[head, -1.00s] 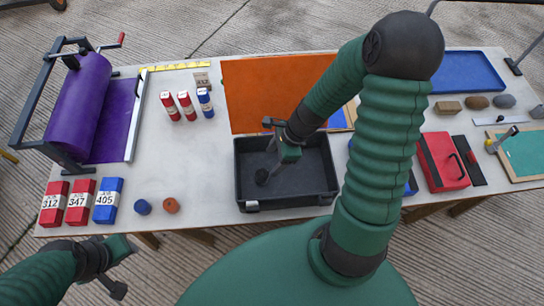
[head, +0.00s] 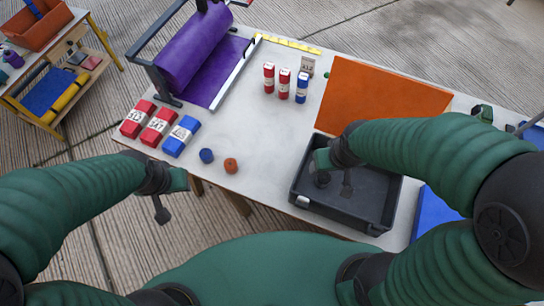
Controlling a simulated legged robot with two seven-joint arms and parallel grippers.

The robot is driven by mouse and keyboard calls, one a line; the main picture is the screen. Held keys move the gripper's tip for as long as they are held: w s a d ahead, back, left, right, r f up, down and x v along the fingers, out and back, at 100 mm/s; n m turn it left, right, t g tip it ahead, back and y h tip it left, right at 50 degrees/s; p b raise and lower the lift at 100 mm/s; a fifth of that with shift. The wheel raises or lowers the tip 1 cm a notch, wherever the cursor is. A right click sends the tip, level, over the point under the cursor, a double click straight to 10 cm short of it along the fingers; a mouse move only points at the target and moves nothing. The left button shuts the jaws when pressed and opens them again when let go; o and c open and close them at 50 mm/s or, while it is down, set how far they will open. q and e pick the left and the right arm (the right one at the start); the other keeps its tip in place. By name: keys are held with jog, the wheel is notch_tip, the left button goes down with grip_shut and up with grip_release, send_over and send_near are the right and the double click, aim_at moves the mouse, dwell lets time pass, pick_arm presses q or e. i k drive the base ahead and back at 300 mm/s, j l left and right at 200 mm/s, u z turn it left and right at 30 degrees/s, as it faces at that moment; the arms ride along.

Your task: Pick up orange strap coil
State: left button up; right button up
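The orange strap coil (head: 231,166) is a small round roll on the table near its front edge. A similar blue coil (head: 207,155) sits just left of it. My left gripper (head: 172,196) is open and empty, in front of the table edge, to the left of and below the orange coil in the head view and apart from it. My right gripper (head: 334,176) is over the dark tray and looks open, with nothing seen between its fingers. Neither gripper touches the orange coil, which is fully visible.
The black tray (head: 376,226) lies right of the coils. Red and blue numbered packs (head: 181,136) lie to their left. Small red and blue cylinders (head: 284,83) stand behind, near an orange sheet (head: 380,95) and a purple roll (head: 193,47). The table between is clear.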

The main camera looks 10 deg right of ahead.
aim_at(230, 165)
jog(key=i+j, duration=0.1)
jog(key=j, duration=0.3)
jog(key=i+j, duration=0.1)
jog(key=j, duration=0.65)
jog(key=i+j, duration=0.15)
jog(key=j, duration=0.25)
